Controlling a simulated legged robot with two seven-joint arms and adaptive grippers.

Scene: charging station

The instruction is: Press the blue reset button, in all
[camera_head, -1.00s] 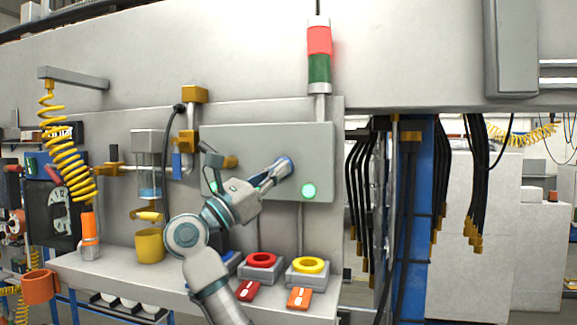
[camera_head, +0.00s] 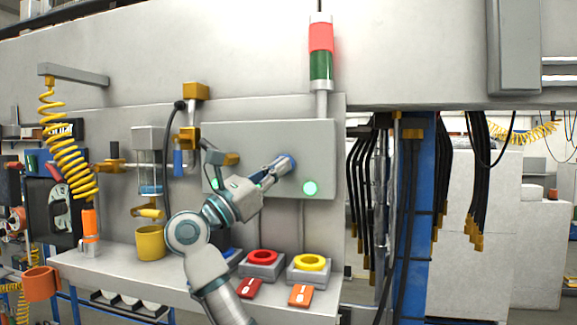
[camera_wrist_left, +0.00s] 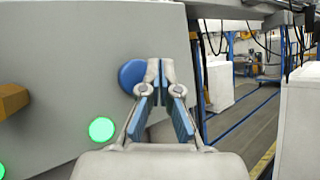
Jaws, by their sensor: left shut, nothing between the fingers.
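The round blue button (camera_head: 289,161) sits on the front of the grey wall box (camera_head: 240,135), right of its middle. My left gripper (camera_head: 277,167) is shut and empty. Its fingertips (camera_wrist_left: 160,70) are close together and lie beside the button in the picture. The gripper partly covers the button in the head view. I cannot tell whether the tips touch it. My right gripper is not in view.
A lit green lamp (camera_head: 310,188) is on the box, right of and below the button. A red-and-green signal tower (camera_head: 321,55) stands above. Black cables hang at right.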

